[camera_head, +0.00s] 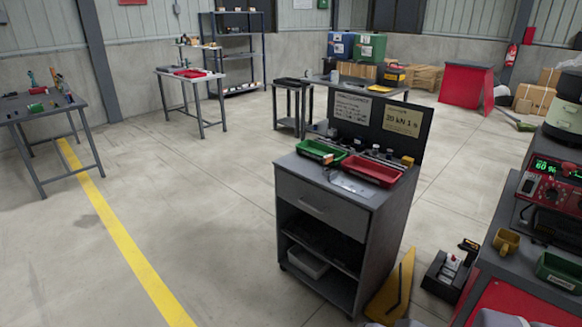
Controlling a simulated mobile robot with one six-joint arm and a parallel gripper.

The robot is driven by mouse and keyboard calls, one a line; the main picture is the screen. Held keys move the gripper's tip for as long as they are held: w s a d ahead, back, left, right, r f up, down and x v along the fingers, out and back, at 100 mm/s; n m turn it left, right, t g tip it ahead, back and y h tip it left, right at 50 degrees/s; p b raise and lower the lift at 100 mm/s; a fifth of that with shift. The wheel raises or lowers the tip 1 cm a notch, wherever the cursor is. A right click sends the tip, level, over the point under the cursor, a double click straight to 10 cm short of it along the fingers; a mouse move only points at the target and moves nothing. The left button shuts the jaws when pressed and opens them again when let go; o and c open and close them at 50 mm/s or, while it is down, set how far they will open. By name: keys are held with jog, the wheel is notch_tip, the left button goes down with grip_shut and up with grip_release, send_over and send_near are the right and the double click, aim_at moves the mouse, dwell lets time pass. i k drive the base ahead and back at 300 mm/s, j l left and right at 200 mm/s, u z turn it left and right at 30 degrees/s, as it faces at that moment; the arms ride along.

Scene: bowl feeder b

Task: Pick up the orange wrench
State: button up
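I cannot make out an orange wrench for certain in this view. Small tools stand and lie on the left workbench (18,114), including a reddish one (58,80) and a green one (31,79), but they are too small to identify. The cabinet (324,206) in the middle carries a green tray (321,151) and a red tray (370,170); what lies in them is too small to tell. My gripper is not in view. Pale rounded shapes at the bottom right edge may be part of my arm.
A bench with a red instrument (552,185), a yellow mug (506,241) and a green bin (560,271) stands close at right. A black box (445,275) and a yellow panel (392,290) are on the floor beside the cabinet. Floor left of the cabinet is clear.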

aim_at(326, 160)
jog(key=z, duration=1.65)
jog(key=u, duration=1.65)
jog(key=i+u, duration=0.15)
jog(key=i, duration=0.4)
jog(key=i+l+u, duration=0.2)
jog(key=i, duration=0.3)
jog(key=i+l+u, duration=0.15)
jog(key=i, duration=0.4)
jog(key=i+l+u, duration=0.15)
jog(key=i, duration=0.35)
jog(key=i+l+u, duration=0.2)
jog(key=i, duration=0.3)
jog(key=l, duration=0.1)
